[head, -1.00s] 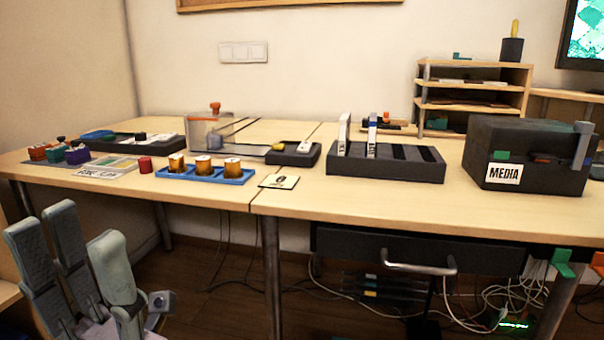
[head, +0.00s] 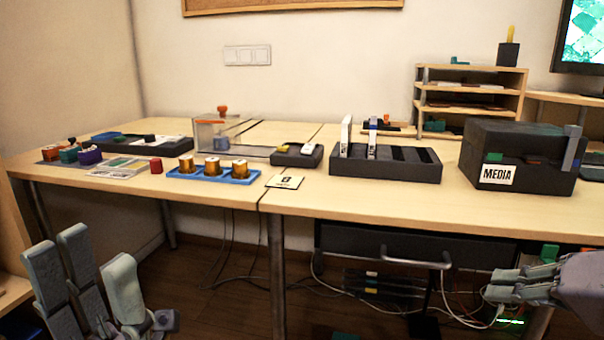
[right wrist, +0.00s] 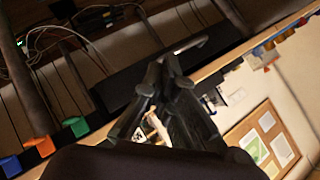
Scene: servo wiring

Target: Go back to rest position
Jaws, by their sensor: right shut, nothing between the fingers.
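My left gripper (head: 88,275) is at the lower left of the head view, in front of and below the table edge. Its fingers point up and stand apart, with nothing between them. My right gripper (head: 492,292) comes in from the right edge of the head view, below the table front and near the drawer. In the right wrist view, its fingers (right wrist: 163,72) meet at the tips and hold nothing.
A drawer handle (head: 415,262) juts out below the table. Cables hang underneath.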

